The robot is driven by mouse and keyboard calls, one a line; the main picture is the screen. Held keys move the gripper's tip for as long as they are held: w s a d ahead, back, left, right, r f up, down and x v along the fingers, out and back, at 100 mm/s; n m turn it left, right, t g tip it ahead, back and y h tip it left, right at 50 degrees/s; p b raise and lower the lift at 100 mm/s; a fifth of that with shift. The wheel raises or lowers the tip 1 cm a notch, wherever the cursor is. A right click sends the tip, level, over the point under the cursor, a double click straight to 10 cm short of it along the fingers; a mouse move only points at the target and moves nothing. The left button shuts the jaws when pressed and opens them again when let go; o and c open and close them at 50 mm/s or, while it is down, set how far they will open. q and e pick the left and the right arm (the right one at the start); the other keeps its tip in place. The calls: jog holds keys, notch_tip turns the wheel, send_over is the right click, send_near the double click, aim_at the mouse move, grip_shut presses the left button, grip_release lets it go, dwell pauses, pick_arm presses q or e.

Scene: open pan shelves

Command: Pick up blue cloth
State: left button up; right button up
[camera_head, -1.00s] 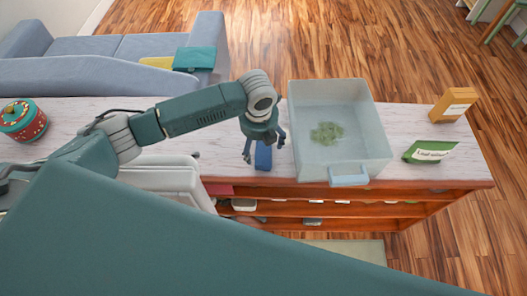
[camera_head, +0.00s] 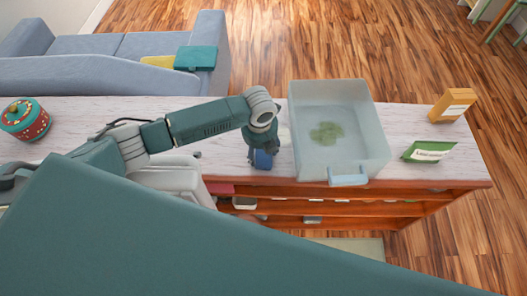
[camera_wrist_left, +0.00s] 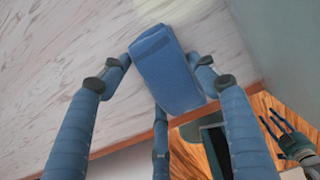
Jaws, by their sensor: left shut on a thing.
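The blue cloth (camera_head: 263,159) is a small folded block near the front edge of the white counter (camera_head: 225,135), left of the clear bin. My left gripper (camera_head: 262,146) is directly over it, with its fingers shut on it. In the left wrist view the cloth (camera_wrist_left: 168,72) sits between the fingers of my left gripper (camera_wrist_left: 160,80), close to the counter's edge. I cannot tell whether the cloth is clear of the counter. In the left wrist view, dark blue finger-like parts show at the far right edge; I cannot tell what they do.
A clear bin (camera_head: 375,155) with green stuff inside stands right of the cloth. A green packet (camera_head: 429,151) and an orange box (camera_head: 452,104) are at the right end. A red and green tin (camera_head: 24,121) is far left. Open shelves (camera_head: 390,211) are below.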

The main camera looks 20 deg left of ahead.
pick_arm(q)
jog(key=shift+r, duration=0.1)
jog(key=shift+r, duration=0.25)
notch_tip(320, 180, up, 19)
jog(key=b, duration=0.2)
jog(key=shift+r, duration=0.2)
jog(key=o, duration=0.3)
jog(key=shift+c, duration=0.9)
